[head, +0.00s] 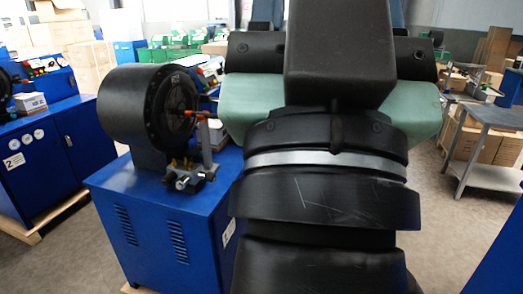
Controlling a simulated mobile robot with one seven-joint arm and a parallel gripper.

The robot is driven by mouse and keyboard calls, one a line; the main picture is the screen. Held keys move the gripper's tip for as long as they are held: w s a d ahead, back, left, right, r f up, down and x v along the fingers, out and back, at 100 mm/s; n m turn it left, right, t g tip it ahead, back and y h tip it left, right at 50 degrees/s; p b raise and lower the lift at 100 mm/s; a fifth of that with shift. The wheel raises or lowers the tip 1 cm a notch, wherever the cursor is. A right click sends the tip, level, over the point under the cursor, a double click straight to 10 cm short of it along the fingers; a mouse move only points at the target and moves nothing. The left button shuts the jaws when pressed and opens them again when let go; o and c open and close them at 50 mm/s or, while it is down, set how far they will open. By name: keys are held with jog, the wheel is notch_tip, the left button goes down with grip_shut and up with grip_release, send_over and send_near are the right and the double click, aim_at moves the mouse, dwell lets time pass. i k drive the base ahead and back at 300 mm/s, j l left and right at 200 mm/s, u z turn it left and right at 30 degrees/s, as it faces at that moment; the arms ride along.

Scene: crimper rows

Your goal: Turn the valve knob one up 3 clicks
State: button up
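A blue crimper (160,235) with a large black round head (133,100) stands left of centre. On its front are small fittings: an orange-red piece (197,114), a grey upright post (206,140) and a cluster of dark and metal knob-like parts (183,177). I cannot tell which of these, if any, is the valve knob. My own arm fills the middle of the view and hides what lies behind it, including the crimper's right side. My gripper does not show.
Another blue machine (88,135) with several round dials (38,133) and a label "2" stands at the left. A grey metal table (490,117) and brown boxes (470,150) are at the right. Grey floor (445,235) is bare between the arm and the table.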

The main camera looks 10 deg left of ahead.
aim_at(210, 177)
jog(key=i+l+u, duration=0.45)
jog(key=i, duration=0.55)
jog(key=i+l+u, duration=0.5)
jog(key=i+l, duration=0.4)
